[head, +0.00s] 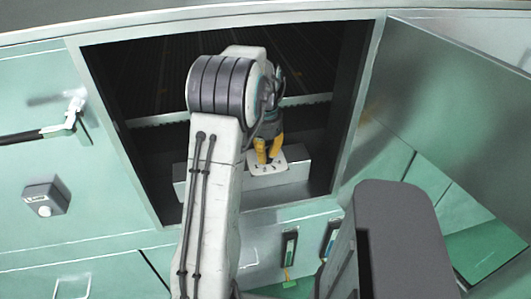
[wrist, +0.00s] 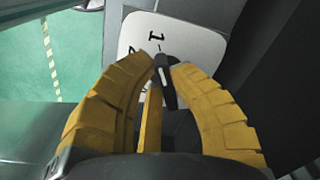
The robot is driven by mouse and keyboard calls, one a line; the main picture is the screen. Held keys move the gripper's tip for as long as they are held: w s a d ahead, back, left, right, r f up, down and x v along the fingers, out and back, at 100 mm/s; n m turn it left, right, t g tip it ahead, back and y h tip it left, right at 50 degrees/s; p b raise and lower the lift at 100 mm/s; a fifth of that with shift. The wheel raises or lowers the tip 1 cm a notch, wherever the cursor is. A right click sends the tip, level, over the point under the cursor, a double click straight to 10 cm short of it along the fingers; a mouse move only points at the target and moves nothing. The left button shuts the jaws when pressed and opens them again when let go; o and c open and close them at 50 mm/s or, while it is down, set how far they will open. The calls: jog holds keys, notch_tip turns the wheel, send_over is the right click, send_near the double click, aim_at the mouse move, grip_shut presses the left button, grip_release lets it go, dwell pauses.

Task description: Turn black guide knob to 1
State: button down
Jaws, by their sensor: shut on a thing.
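The black guide knob (wrist: 167,92) shows in the wrist view between the yellow fingers of my gripper (wrist: 165,75). The fingers are shut on it from both sides. A white mark on the knob points up the picture, roughly toward the numeral 1. The white dial plate (wrist: 195,45) behind it carries the 1 and part of another numeral, mostly hidden by the left finger. In the head view my gripper (head: 267,153) reaches down to the dial plate (head: 276,167) inside the open cabinet. The knob itself is hard to make out there.
The dial plate sits on a metal ledge (head: 297,172) in the dark cabinet opening. The open door (head: 455,120) stands to the right. A lever handle (head: 72,115) and a small grey box (head: 45,195) are on the left green panel.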

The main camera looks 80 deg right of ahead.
dwell(0.5)
jog(key=c, duration=1.1)
grip_release()
jog(key=shift+r, duration=3.75)
